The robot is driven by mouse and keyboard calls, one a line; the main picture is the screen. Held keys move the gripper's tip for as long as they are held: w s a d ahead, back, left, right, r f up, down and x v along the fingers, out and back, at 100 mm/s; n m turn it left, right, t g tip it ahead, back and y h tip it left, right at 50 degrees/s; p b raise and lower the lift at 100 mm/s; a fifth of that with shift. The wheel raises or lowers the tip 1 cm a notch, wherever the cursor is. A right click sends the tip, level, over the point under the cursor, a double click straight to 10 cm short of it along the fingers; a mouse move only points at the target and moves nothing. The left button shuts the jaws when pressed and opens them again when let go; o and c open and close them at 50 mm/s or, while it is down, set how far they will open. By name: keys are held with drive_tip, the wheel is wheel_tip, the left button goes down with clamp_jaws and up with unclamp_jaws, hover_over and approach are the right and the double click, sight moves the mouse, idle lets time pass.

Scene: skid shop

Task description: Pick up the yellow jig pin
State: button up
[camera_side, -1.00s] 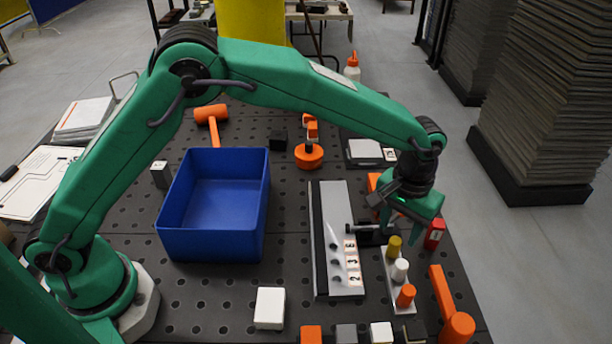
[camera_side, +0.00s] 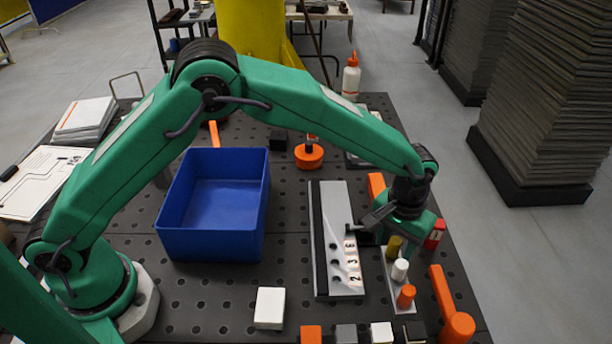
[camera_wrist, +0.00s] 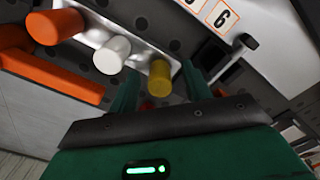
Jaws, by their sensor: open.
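The yellow jig pin (camera_side: 393,246) stands upright at the far end of a light pin strip (camera_side: 388,273), in line with a white pin (camera_side: 400,269) and an orange pin (camera_side: 406,296). My gripper (camera_side: 398,232) is low over that far end, and its body partly covers the area behind the yellow pin. In the wrist view, the yellow pin (camera_wrist: 159,77) shows between the two green fingers of my open gripper (camera_wrist: 158,84). The white pin (camera_wrist: 112,54) and the orange pin (camera_wrist: 55,27) are to its left. I cannot tell whether the fingers touch the yellow pin.
A numbered plate with holes (camera_side: 330,200) lies left of the strip, and a black-handled clamp-like part (camera_wrist: 240,50) is close by. An orange mallet (camera_side: 448,300) and a red block (camera_side: 435,234) lie to the right. A blue bin (camera_side: 218,245) stands left.

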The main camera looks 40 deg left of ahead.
sight(396, 240)
clamp_jaws()
drive_tip(key=shift+r, duration=0.1)
drive_tip(key=shift+r, duration=0.8)
wheel_tip(396, 240, up, 2)
drive_tip(key=shift+r, duration=0.25)
drive_tip(key=s+d+r, duration=0.5)
drive_tip(key=s+r, duration=0.1)
drive_tip(key=s, duration=0.4)
drive_tip(key=shift+s+r, duration=0.3)
drive_tip(key=shift+r, duration=0.1)
